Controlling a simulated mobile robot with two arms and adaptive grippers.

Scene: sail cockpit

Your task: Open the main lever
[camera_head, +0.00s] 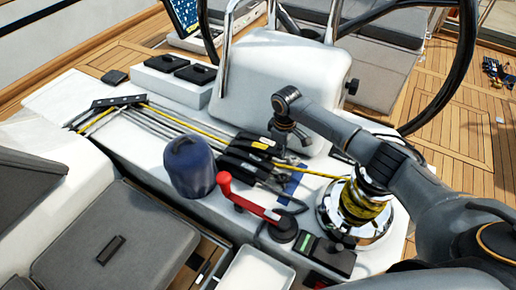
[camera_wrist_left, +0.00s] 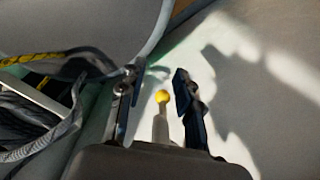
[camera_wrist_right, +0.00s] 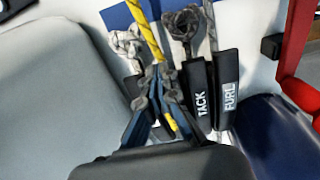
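Dark rope-clutch levers stand side by side in the right wrist view. The TACK lever (camera_wrist_right: 201,97) and the FURL lever (camera_wrist_right: 228,92) are readable. No MAIN label is readable. My right gripper (camera_wrist_right: 156,78) is left of the TACK lever, where a yellow rope (camera_wrist_right: 149,32) runs in. Its fingertips are close together, and whether a lever is between them is hidden. In the head view the clutch block (camera_head: 250,152) is partly behind my right wrist. My left gripper (camera_wrist_left: 154,80) is open, with a yellow-tipped rod (camera_wrist_left: 162,97) between its fingers, apart from both. It is outside the head view.
A red winch handle (camera_head: 250,208) and a blue-covered winch (camera_head: 189,166) stand near the clutches. A chrome winch (camera_head: 362,205) wound with yellow rope is at right. The black steering wheel (camera_head: 452,80) and a white pedestal (camera_head: 282,75) rise behind.

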